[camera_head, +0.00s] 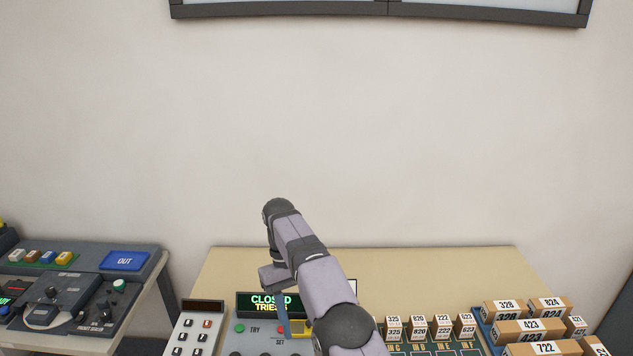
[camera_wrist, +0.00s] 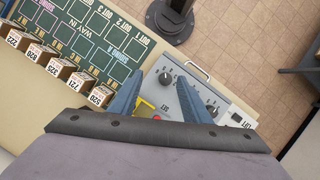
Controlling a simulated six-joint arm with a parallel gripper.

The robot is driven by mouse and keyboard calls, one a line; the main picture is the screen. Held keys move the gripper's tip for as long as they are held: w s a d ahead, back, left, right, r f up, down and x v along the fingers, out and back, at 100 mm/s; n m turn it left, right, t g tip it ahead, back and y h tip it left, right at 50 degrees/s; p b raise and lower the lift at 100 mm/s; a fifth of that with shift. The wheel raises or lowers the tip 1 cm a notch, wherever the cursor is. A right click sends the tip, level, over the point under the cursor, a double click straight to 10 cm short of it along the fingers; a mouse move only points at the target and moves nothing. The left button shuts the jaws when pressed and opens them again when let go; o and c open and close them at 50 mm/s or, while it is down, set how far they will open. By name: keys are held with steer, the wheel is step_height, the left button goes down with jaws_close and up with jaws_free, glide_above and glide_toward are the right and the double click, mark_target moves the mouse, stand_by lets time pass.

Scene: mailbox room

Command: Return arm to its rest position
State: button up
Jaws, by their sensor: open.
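My arm reaches up from the bottom of the head view, over the table (camera_head: 400,262), and bends down at its top. My gripper (camera_head: 283,322) points down in front of the panel with the "CLOSED TRIES" display (camera_head: 260,299). In the wrist view my gripper (camera_wrist: 162,88) shows two blue-grey fingers spread apart, with nothing between them. Below the fingers is the grey control panel (camera_wrist: 190,68) with black knobs, a red button and a yellow-framed part. I cannot tell the exact height of the fingertips above the panel.
Several numbered boxes (camera_head: 414,326) stand on a green board (camera_wrist: 82,36) right of the panel. More cartons (camera_head: 520,328) sit at the far right. A keypad box (camera_head: 197,325) is left of the panel. Another console (camera_head: 75,285) stands at the left.

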steer(key=s+d+r+m+t+y, duration=0.1)
steer(key=s+d, duration=0.2)
steer(key=d, duration=0.3)
steer(key=s+d+r+m+t, duration=0.1)
steer(key=s+d+m, duration=0.15)
steer(key=d, duration=0.25)
steer(key=s+d+f+m, duration=0.1)
steer(key=s+d+f, duration=0.2)
steer(key=s, duration=0.6)
steer(key=s+d+f+m+t+b, duration=0.1)
steer(key=s+d+f, duration=0.2)
steer(key=s, duration=0.7)
steer(key=shift+d+f+t+y, duration=0.3)
steer(key=shift+d+y, duration=0.1)
steer(key=shift+d, duration=0.7)
